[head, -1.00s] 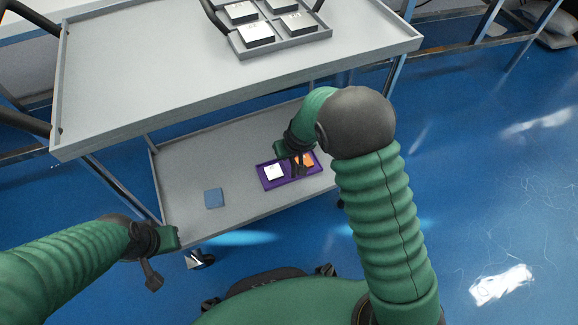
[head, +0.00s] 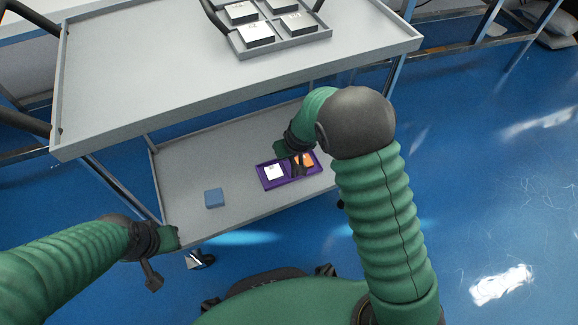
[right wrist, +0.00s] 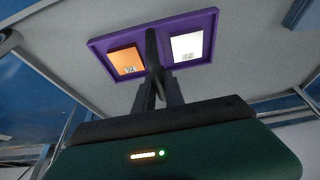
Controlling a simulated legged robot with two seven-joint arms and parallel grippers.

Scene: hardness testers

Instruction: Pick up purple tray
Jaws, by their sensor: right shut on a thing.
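The purple tray (head: 289,183) is at the lower shelf of the grey cart. It has two compartments, with a white block (head: 274,172) in the left one and an orange block (head: 307,160) in the right one in the head view. My right gripper (head: 300,168) is shut on the tray's middle divider. In the right wrist view the dark fingers (right wrist: 152,60) come down between the orange and white blocks of the tray (right wrist: 144,29). I cannot tell whether the tray touches the shelf. My left gripper (head: 152,277) is away from the tray at lower left; its finger gap is unclear.
A blue block (head: 214,198) sits on the lower shelf (head: 185,165), left of the tray. The cart's upper shelf (head: 150,70) overhangs behind, with a grey tray (head: 289,45) of several white-topped blocks. Blue floor (head: 480,190) is open at right.

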